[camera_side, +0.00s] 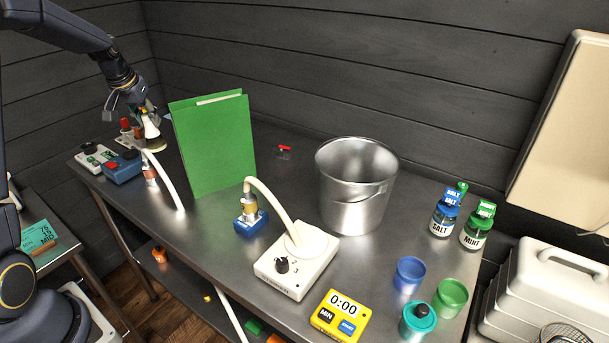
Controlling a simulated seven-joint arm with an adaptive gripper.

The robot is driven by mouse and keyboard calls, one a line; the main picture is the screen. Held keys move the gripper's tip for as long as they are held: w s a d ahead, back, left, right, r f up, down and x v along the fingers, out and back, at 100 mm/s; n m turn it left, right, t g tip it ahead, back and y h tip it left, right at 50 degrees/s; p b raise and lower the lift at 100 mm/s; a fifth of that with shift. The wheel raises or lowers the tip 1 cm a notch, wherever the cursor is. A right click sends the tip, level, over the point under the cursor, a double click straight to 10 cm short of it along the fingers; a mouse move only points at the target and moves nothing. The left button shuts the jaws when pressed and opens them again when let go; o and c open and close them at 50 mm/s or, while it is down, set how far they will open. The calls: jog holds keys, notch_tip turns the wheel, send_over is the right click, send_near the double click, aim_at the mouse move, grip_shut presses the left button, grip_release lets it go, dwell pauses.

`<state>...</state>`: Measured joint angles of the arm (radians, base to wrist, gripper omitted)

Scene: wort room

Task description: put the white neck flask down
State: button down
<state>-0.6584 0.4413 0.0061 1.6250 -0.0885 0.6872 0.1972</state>
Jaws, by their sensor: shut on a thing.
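The white neck flask (151,131) is at the left end of the steel bench, a small cone-shaped flask with a white neck and a yellowish band low down. My gripper (147,112) reaches in from the upper left and is shut on the flask's neck from above. The flask looks about upright. I cannot tell whether its base touches the bench or hangs a little above it. A white curved tube (167,183) and a small brown-banded vial (149,172) stand in front of it.
A blue box (122,168) and a white box (95,156) sit left of the flask, with red-capped and brown bottles behind. A green folder (214,145) stands close on its right. Further right are a steel bucket (357,187), a white stirrer (294,268) and a yellow timer (341,315).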

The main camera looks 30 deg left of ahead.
jog(key=shift+w+a+f, duration=0.9)
jog(key=shift+w+f, duration=0.7)
jog(key=shift+f, duration=0.35)
jog(key=shift+w+a+f, duration=0.95)
jog(key=shift+w+f, duration=0.6)
jog(key=shift+f, duration=0.4)
jog(key=shift+w+a+f, duration=0.9)
jog(key=shift+w+f, duration=0.7)
jog(key=shift+f, duration=0.35)
jog(key=shift+f, duration=0.15)
jog(key=c, duration=0.9)
grip_release()
